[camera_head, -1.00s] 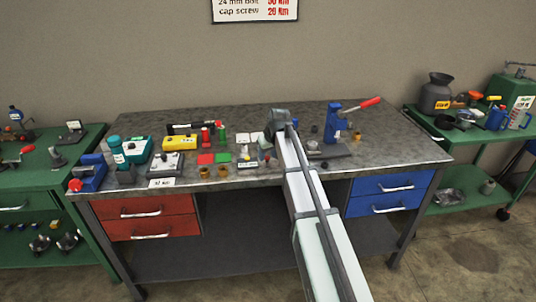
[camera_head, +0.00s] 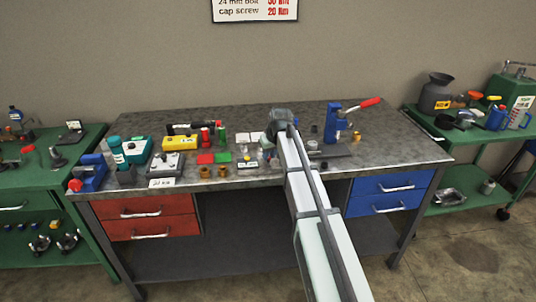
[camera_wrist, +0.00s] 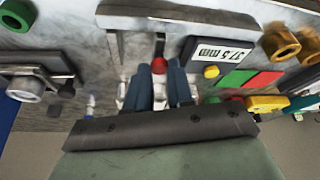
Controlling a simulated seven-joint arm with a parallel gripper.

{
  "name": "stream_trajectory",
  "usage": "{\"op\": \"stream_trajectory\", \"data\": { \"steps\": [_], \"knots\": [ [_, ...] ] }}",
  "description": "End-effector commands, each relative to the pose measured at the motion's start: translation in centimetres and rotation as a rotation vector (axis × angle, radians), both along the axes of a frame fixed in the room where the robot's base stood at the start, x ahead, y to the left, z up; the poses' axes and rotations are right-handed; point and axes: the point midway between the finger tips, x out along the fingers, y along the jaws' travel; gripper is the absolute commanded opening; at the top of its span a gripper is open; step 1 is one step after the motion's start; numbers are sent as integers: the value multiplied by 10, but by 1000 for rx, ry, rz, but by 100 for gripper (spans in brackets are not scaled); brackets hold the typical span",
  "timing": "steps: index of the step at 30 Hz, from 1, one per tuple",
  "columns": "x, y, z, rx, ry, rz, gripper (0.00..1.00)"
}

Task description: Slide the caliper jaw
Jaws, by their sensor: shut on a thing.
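The caliper shows in the wrist view as a grey metal bar (camera_wrist: 185,18) across the top, with a short post at its left end. A red knob (camera_wrist: 159,66) on the sliding jaw sits below the bar. My gripper (camera_wrist: 159,82) has its dark fingers on either side of the knob's part, shut on the jaw. The fingers and gripper body hide much of the jaw. A dark display (camera_wrist: 208,52) reading 37.5 mm lies to the right of the knob. In the head view my arm hides part of the caliper area.
Green (camera_wrist: 236,78) and red pads, a yellow block (camera_wrist: 266,103) and brass bushings (camera_wrist: 280,42) lie to the right in the wrist view. A grey clamp-like fixture (camera_wrist: 28,85) is at left. In the head view a blue press (camera_head: 336,122) stands right of my arm.

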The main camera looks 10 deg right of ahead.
Motion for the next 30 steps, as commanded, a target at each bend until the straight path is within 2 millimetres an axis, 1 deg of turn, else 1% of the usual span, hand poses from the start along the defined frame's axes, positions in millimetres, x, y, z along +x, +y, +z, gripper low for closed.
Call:
{"op": "stream_trajectory", "data": {
  "steps": [6, 9, 18, 19, 26, 30],
  "knots": [
    [1, -33, 0, -1, 2, -4, 0],
    [0, -43, 0, 0, 2, -3, 0],
    [0, -47, 0, -6, 0, -3, 0],
    [0, -47, 0, -5, 0, -4, 25],
    [0, -46, 0, -4, 1, -2, 47],
    [0, -45, 0, -2, 1, -2, 48]
  ]
}}
